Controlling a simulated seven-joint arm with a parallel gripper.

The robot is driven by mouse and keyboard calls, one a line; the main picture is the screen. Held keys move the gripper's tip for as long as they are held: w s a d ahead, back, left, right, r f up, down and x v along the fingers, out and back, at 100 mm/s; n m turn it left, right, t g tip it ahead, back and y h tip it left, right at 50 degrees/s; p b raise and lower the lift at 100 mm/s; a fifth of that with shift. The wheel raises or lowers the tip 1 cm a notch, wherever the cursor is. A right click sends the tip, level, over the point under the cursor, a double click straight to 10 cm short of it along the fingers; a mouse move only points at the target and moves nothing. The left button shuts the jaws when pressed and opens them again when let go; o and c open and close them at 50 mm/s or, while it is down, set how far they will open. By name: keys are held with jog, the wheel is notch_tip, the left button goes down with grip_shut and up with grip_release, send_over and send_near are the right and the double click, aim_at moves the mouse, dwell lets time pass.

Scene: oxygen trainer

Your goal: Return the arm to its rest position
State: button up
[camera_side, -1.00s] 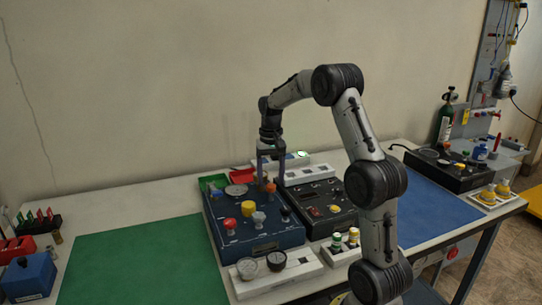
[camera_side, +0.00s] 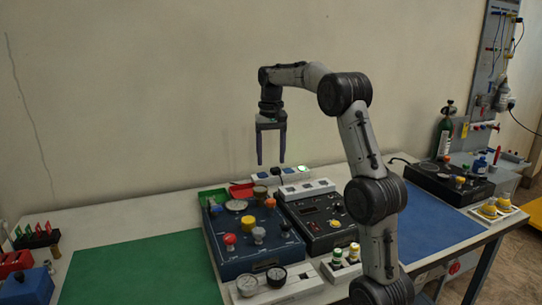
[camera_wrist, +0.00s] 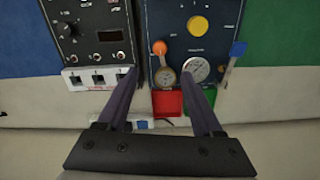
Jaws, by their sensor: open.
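My gripper (camera_side: 271,163) hangs pointing down above the back of the blue control panel (camera_side: 262,261), clear of everything below it. Its two fingers are apart with nothing between them. In the wrist view my gripper (camera_wrist: 165,80) shows both fingers spread over the panel's back edge. The blue panel carries a yellow knob (camera_side: 248,221), a red knob (camera_side: 230,239), an orange knob (camera_side: 270,203) and gauges. In the wrist view the orange knob (camera_wrist: 159,47), the yellow knob (camera_wrist: 199,25) and a blue-handled lever (camera_wrist: 237,49) show.
A black panel (camera_side: 308,211) stands right of the blue one, with a white switch strip (camera_side: 306,189) behind it. Red (camera_side: 240,191) and green (camera_side: 208,196) trays sit at the back. A green mat (camera_side: 140,268) lies left, a blue mat (camera_side: 440,219) right. Open air surrounds my gripper.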

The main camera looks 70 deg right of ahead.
jog(key=s+a+r+n+t, duration=0.1)
jog(key=s+a+r+n, duration=0.25)
jog(key=a, duration=0.65)
jog(key=s+a+r+n+t, duration=0.2)
jog(key=a+r, duration=0.3)
jog(key=a, duration=0.5)
jog(key=s+a+f+n+t, duration=0.2)
jog(key=s+a+f+n, duration=0.3)
jog(key=s+a+f, duration=0.4)
jog(key=s+f, duration=0.3)
jog(key=shift+s+t, duration=0.3)
jog(key=shift+s, duration=0.05)
jog(key=shift+o, duration=0.3)
